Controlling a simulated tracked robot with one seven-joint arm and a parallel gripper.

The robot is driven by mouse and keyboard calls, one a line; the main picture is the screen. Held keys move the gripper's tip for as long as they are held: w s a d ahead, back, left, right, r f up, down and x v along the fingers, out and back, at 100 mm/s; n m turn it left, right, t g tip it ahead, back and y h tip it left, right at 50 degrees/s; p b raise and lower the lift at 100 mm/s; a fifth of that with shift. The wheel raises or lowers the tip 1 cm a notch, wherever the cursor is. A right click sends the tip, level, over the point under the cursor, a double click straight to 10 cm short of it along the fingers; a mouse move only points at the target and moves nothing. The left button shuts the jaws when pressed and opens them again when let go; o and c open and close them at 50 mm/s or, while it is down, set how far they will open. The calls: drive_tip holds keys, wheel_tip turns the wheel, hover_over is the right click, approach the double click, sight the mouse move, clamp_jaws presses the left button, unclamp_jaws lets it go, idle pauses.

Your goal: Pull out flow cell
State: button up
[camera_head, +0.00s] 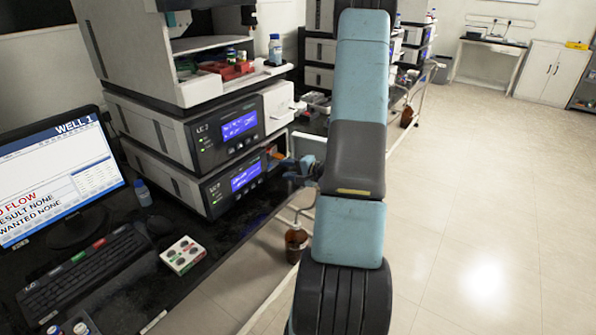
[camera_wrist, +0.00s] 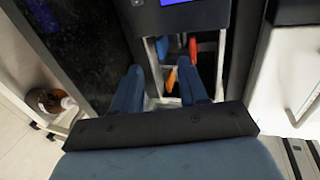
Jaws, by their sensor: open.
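My gripper (camera_head: 296,168) reaches left from my arm toward the right end of the lower instrument, marked LC (camera_head: 190,195). In the wrist view my gripper (camera_wrist: 161,80) has its two blue fingers apart, in front of an open bay (camera_wrist: 207,72). Inside the bay are an orange part (camera_wrist: 171,80) between the fingertips in the picture, a red-orange part (camera_wrist: 193,50) and a blue part (camera_wrist: 162,47). I cannot tell which of these is the flow cell, or whether a finger touches anything. Small orange parts (camera_head: 273,151) also show in the head view beside my gripper.
A monitor (camera_head: 58,180) reading "WELL 1" and "FLOW", a keyboard (camera_head: 80,275) and a white box with dark round spots (camera_head: 182,255) stand on the black bench. Open floor (camera_head: 480,220) lies to the right.

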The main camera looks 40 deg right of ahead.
sight(270, 167)
drive_tip(key=x, duration=0.8)
drive_tip(key=shift+c, duration=0.3)
drive_tip(key=shift+s, duration=0.1)
clamp_jaws()
